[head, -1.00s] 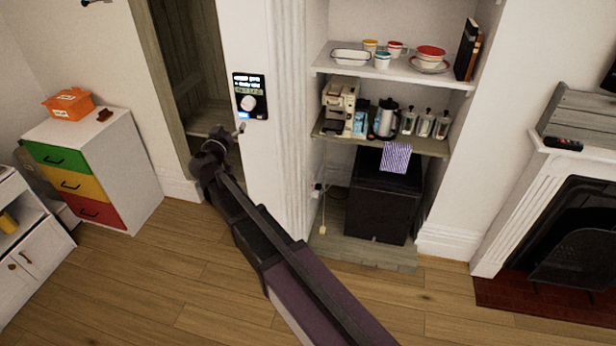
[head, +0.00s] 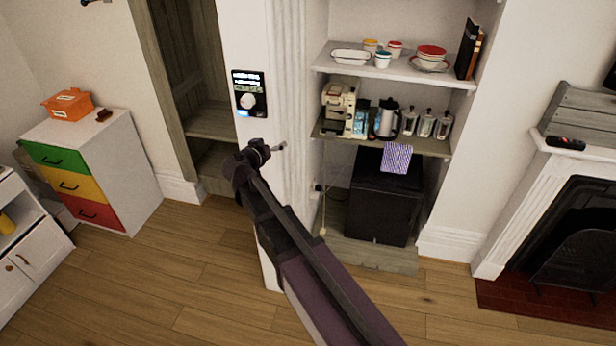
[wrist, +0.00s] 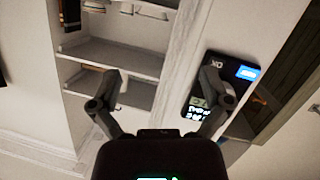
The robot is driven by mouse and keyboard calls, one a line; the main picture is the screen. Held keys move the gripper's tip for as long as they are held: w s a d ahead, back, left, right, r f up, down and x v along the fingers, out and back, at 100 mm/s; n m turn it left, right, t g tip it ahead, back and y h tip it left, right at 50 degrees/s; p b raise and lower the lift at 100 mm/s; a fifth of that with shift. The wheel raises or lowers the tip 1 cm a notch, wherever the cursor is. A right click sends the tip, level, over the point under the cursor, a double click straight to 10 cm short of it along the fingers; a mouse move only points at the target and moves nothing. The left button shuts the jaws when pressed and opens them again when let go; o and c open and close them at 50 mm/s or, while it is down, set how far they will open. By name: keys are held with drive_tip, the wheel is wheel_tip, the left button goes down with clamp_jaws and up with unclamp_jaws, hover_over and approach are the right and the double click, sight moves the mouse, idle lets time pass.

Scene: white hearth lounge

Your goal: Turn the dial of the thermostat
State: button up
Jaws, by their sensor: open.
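The thermostat (head: 249,82) is a black panel on the white wall pillar, with a lit screen at its top, a round white dial (head: 247,101) and a blue-lit button below. My gripper (head: 280,147) is below and to the right of the thermostat in the head view, apart from the dial. In the wrist view my gripper (wrist: 162,88) is open, with nothing between its fingers. The thermostat (wrist: 228,66) appears upside down there, behind the right finger.
An open wooden cupboard (head: 208,120) stands left of the pillar. To the right is a shelved alcove with dishes on its upper shelf (head: 395,72) and a black cabinet (head: 383,203) below. The wooden floor (head: 180,270) in front is clear.

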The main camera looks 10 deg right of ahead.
drive_tip(key=s+d+f+g+b, duration=0.2)
drive_tip(key=s+d+f+g, duration=0.2)
drive_tip(key=d+f, duration=0.4)
drive_tip(key=shift+s+d+g, duration=0.4)
drive_tip(key=shift+s+d, duration=0.25)
drive_tip(key=shift+d, duration=0.6)
drive_tip(key=shift+f, duration=0.1)
drive_tip(key=s+d+f+n+g+y+b, duration=0.1)
drive_tip(key=s+d+f+g+y+b, duration=0.2)
drive_tip(key=s+f, duration=0.4)
drive_tip(key=s+d+f+n+g+y+b, duration=0.1)
drive_tip(key=s+d+f+g+y+b, duration=0.3)
drive_tip(key=s, duration=0.9)
wheel_tip(320, 180, down, 4)
drive_tip(key=shift+s+d+r+n+g, duration=0.1)
drive_tip(key=shift+s+d+n+g, duration=0.15)
drive_tip(key=shift+d+g, duration=0.65)
